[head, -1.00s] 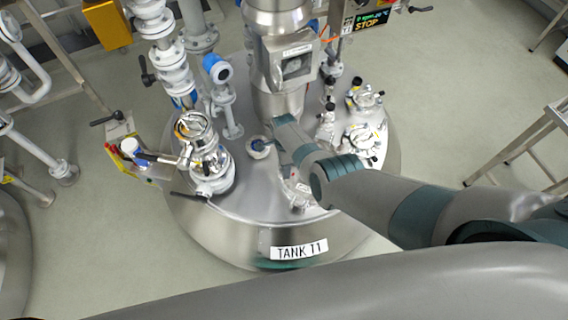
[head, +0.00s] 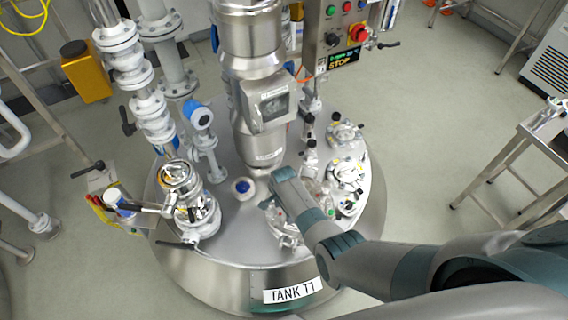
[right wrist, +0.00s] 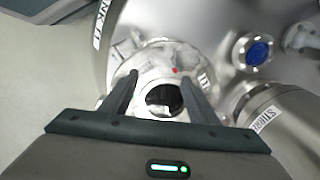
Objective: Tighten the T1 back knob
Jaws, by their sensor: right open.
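Tank T1 (head: 215,255) is a round steel vessel with its label at the front of the lid. Clamped ports stand on the right side of its lid, a back one (head: 345,133) and a middle one (head: 347,174), with small black knobs around them. I cannot tell for sure which knob is the T1 back knob. My right arm reaches over the lid from the right, and its fingers are hidden in the head view. In the right wrist view my right gripper (right wrist: 159,75) is open and empty above a round steel fitting (right wrist: 150,58) with a dark opening. My left gripper is out of view.
The stirrer column (head: 250,110) rises from the lid beside my right wrist. A blue sight glass (head: 243,187) lies just left of it. A control box (head: 340,35) with a red switch hangs behind. Pipes and a valve (head: 190,205) crowd the left. A steel stand (head: 500,155) is at right.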

